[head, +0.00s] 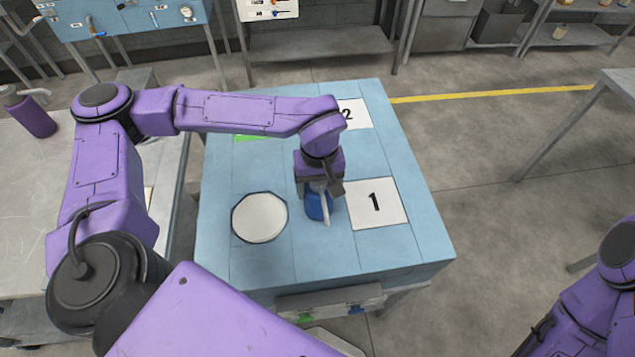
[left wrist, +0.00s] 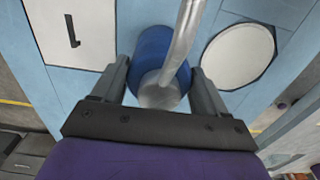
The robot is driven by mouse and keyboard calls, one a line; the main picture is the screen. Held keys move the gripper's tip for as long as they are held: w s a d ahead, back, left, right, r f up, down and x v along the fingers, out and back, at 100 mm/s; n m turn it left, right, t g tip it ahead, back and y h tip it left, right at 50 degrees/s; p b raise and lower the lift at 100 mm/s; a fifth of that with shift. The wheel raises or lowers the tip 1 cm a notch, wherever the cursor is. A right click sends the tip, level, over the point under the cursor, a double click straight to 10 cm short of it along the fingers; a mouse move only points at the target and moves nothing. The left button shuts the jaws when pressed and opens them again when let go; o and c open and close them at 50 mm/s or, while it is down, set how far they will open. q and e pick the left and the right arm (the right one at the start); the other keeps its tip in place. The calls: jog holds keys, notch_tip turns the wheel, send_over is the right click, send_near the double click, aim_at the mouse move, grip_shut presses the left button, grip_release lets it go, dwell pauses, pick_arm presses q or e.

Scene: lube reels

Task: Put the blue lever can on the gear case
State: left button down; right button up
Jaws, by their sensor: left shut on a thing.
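The blue lever can (head: 315,207) is in my left gripper (head: 320,190), over the light blue panelled top (head: 318,255). It sits between the round white plate and the square marked 1. In the left wrist view the can (left wrist: 152,48) is between the two fingers of the gripper (left wrist: 160,70), its grey spout or lever crossing the picture. I cannot tell whether its base touches the top. No part is labelled as the gear case, and I cannot tell for certain which it is. My right gripper is out of view.
The top carries a round white plate (head: 259,218), a white square marked 1 (head: 377,202) and one marked 2 (head: 354,114). A grey table (head: 25,215) at left holds a purple can (head: 32,117). Shelves stand behind.

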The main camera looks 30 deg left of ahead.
pick_arm(q)
jog(key=shift+c, duration=1.2)
grip_release()
jog(key=shift+o, duration=1.1)
jog(key=shift+s, duration=0.1)
jog(key=shift+s+r, duration=0.15)
jog(key=shift+s, duration=0.05)
jog(key=shift+w+r, duration=0.2)
jog(key=shift+r, duration=0.15)
notch_tip(320, 180, up, 11)
jog(key=b, duration=0.1)
jog(key=shift+r, duration=0.15)
jog(key=shift+s, duration=0.1)
